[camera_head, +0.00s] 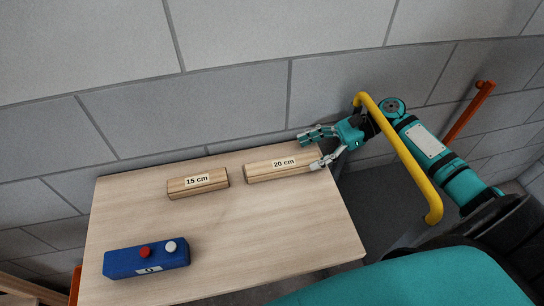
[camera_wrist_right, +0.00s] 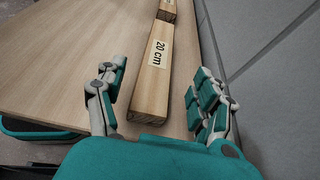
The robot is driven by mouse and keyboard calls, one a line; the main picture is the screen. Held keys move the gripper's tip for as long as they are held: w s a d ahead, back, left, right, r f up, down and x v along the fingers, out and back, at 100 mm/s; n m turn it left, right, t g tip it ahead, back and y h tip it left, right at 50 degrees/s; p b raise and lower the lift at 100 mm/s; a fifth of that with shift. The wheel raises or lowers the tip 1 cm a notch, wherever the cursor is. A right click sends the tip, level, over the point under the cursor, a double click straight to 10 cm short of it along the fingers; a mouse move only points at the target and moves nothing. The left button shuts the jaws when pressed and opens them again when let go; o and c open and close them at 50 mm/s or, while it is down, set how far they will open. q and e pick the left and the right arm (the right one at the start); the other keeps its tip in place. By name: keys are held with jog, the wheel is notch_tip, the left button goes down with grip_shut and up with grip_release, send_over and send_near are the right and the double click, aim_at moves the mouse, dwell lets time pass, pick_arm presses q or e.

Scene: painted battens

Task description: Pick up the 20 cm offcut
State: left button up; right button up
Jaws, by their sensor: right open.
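The 20 cm offcut (camera_head: 265,174) is a light wooden block with a white label, lying near the back right of the table. In the right wrist view the offcut (camera_wrist_right: 152,88) lies lengthwise between the open fingers, its near end facing the palm. My right gripper (camera_head: 318,149) is open at the right end of the offcut, one finger behind it and one in front. In the wrist view the right gripper (camera_wrist_right: 158,100) shows gaps on both sides of the wood. Whether any finger touches it is unclear. My left gripper does not show.
The 15 cm offcut (camera_head: 197,183) lies just left of the 20 cm one. A blue box (camera_head: 146,258) with a red and a white button sits at the table's (camera_head: 250,235) front left. A yellow rail (camera_head: 405,155) stands by my right arm. A block wall (camera_head: 230,100) runs behind.

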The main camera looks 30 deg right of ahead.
aim_at(286, 162)
jog(key=x, duration=0.1)
jog(key=p+x, duration=0.1)
jog(key=x, duration=0.1)
jog(key=shift+s+a+r, duration=0.15)
jog(key=shift+a+r, duration=0.05)
jog(key=x, duration=0.4)
jog(key=shift+p, duration=0.4)
jog(key=shift+f, duration=0.1)
jog(key=shift+d, duration=0.1)
jog(key=shift+c, duration=1.4)
jog(key=c, duration=1)
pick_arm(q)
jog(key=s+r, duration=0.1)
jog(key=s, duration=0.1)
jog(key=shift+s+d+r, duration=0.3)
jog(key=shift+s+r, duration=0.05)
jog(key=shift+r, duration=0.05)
pick_arm(e)
jog(key=shift+c, duration=0.2)
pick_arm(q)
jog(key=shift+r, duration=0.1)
